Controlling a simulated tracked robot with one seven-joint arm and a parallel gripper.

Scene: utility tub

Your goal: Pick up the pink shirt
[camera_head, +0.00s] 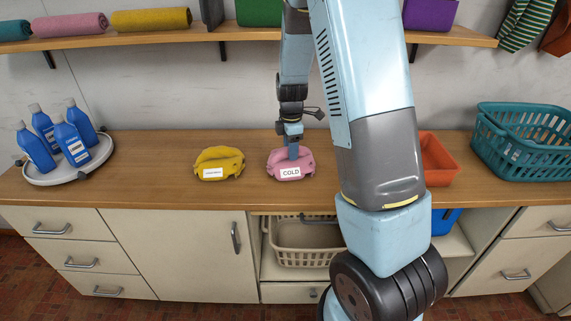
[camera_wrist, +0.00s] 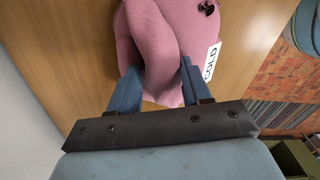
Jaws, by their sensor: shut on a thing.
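The pink shirt (camera_head: 279,164) is a folded bundle with a white label reading COLD, on the wooden counter in the head view. My gripper (camera_head: 293,152) reaches down onto it from above. In the wrist view, the pink shirt (camera_wrist: 150,45) fills the upper middle, with a raised fold running between the two blue fingers of my gripper (camera_wrist: 158,92). The fingers are shut on that fold. The shirt appears to rest on the counter; I cannot tell whether any of it is lifted.
A yellow folded bundle (camera_head: 219,163) with a label lies to the left. Blue bottles (camera_head: 71,143) stand on a round white tray (camera_head: 88,165) farther left. An orange bin (camera_head: 440,160) and a teal basket (camera_head: 523,138) stand right. A shelf (camera_head: 265,34) with rolled towels runs above.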

